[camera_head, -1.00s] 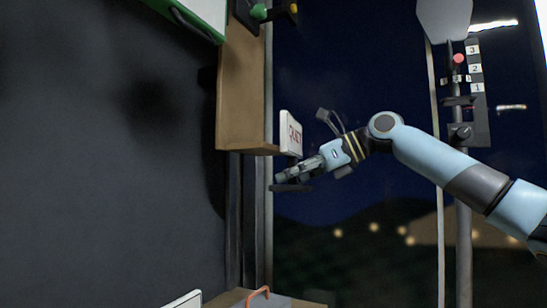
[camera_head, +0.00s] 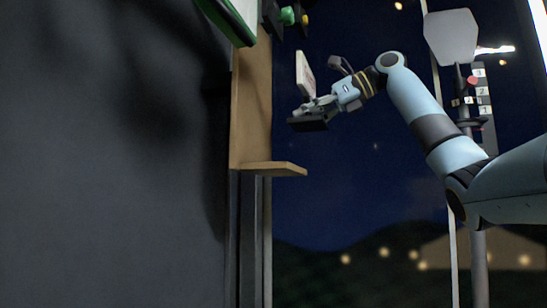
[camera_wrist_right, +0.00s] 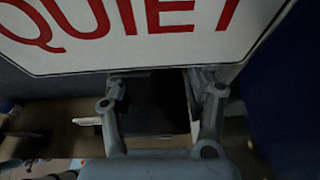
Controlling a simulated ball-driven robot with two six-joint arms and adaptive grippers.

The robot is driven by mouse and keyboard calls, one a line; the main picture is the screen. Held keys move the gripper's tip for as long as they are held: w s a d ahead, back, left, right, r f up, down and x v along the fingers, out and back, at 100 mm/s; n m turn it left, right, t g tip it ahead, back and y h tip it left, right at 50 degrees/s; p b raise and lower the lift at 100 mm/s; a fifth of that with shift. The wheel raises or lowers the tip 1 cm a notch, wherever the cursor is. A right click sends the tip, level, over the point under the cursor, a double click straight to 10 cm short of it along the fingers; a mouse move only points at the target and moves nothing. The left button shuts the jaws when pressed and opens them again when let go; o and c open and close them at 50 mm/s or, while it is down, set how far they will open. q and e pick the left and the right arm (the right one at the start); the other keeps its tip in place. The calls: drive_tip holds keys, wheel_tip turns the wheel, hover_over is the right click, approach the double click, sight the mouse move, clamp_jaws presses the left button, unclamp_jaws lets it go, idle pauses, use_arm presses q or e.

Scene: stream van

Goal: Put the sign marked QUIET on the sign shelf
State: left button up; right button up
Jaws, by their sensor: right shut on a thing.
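The white sign (camera_head: 305,76) is held upright above the wooden ledge, at an angle to the head camera. In the right wrist view the sign (camera_wrist_right: 130,50) fills the top and reads QUIET in red. My right gripper (camera_head: 316,110) is shut on the sign's lower part; its fingers (camera_wrist_right: 160,85) also show in the wrist view. The wooden ledge (camera_head: 276,169), which looks like the sign shelf, juts from the bottom of a brown board (camera_head: 250,115). It lies below and left of the sign, apart from it, and its visible top is bare. My left gripper is not in view.
A green-edged white panel (camera_head: 228,18) and dark fittings with a green knob (camera_head: 287,16) hang above the ledge. A dark wall (camera_head: 110,150) fills the left. A pole with numbered tags (camera_head: 481,90) stands at right.

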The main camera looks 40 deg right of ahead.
drive_tip(key=x, duration=0.4)
drive_tip(key=f+p+x, duration=0.1)
drive_tip(key=x, duration=0.3)
drive_tip(key=shift+f, duration=0.15)
drive_tip(key=shift+w+a+f, duration=0.1)
drive_tip(key=shift+w+f, duration=0.05)
wheel_tip(320, 180, down, 4)
drive_tip(key=shift+r, duration=0.15)
drive_tip(key=shift+f+b, duration=0.25)
drive_tip(key=shift+b, duration=0.05)
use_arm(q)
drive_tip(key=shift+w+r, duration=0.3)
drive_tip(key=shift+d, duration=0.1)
use_arm(e)
drive_tip(key=o, duration=1.3)
drive_tip(key=shift+c, duration=0.2)
